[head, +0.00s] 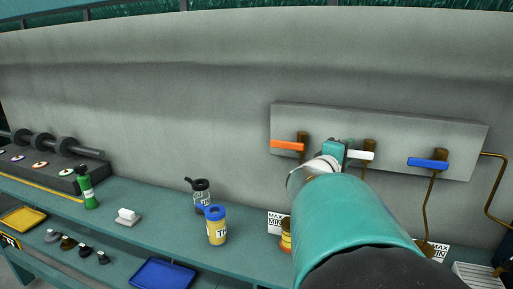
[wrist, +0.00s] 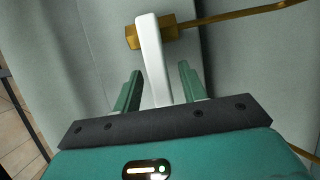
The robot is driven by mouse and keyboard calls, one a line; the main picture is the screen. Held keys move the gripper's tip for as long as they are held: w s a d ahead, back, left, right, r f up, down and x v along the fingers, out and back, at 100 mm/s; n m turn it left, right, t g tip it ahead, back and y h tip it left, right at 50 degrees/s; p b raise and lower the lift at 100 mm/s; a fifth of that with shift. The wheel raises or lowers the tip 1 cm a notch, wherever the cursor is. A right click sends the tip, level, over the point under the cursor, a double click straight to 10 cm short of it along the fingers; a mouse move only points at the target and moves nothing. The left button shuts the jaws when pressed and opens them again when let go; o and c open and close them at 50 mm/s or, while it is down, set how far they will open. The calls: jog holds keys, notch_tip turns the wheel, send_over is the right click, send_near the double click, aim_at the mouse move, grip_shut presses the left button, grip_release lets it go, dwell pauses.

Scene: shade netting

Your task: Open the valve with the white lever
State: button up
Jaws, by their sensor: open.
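The white lever (head: 360,155) sits on the middle valve of a grey panel (head: 390,120) on the wall, between an orange lever (head: 287,146) and a blue lever (head: 428,163). In the head view my gripper (head: 334,150) is at the white lever's left end, and my arm hides what lies below it. In the wrist view the white lever (wrist: 153,60) runs from its brass valve body (wrist: 152,33) down between the two green fingers of my open gripper (wrist: 158,88). Gaps show on both sides of the lever, so the fingers look apart from it.
A teal shelf (head: 130,250) runs below the panel. Brown pipes (head: 428,210) run from the panel at the right.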

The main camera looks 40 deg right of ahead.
jog(key=shift+c, duration=0.2)
grip_shut()
